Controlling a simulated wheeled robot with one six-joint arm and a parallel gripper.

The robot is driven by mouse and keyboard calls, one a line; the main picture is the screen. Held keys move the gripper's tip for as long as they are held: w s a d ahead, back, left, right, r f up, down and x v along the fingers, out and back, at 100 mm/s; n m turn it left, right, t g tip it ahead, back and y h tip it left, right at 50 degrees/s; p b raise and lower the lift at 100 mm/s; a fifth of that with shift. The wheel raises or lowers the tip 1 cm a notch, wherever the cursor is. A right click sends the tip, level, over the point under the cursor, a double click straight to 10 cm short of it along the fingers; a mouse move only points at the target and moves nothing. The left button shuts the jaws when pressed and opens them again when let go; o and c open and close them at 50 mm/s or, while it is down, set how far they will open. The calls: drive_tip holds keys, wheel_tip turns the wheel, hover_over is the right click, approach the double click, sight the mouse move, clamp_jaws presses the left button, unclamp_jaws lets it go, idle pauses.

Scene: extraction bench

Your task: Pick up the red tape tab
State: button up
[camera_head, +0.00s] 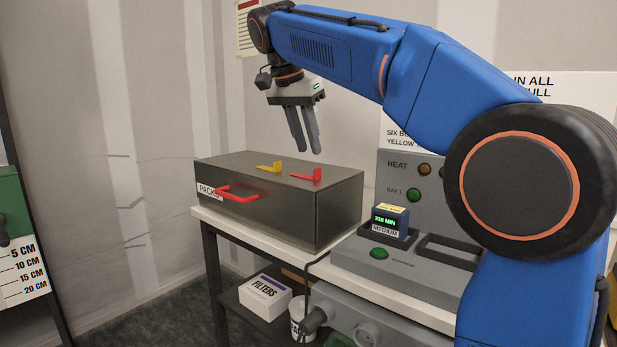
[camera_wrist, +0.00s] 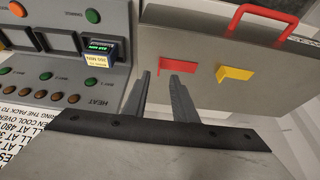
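The red tape tab (camera_head: 306,175) stands on top of the dark metal case (camera_head: 270,211), to the right of a yellow tab (camera_head: 271,167). In the wrist view the red tab (camera_wrist: 177,66) lies just beyond my fingertips, and the yellow tab (camera_wrist: 235,73) is to its right. My gripper (camera_head: 304,146) hangs above the case, pointing down, with a gap between it and the tabs. In the wrist view my gripper (camera_wrist: 160,75) has its two fingers apart with nothing between them.
The case has a red front handle (camera_head: 238,194) and sits on a white-topped bench (camera_head: 265,242). To its right is a grey heat panel (camera_head: 398,177) with a blue timer block (camera_head: 390,220) in a bay. A filters box (camera_head: 265,296) is on the lower shelf.

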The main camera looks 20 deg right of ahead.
drive_tip(key=shift+x, duration=3.6)
drive_tip(key=shift+d, duration=0.15)
drive_tip(key=shift+c, duration=0.3)
clamp_jaws()
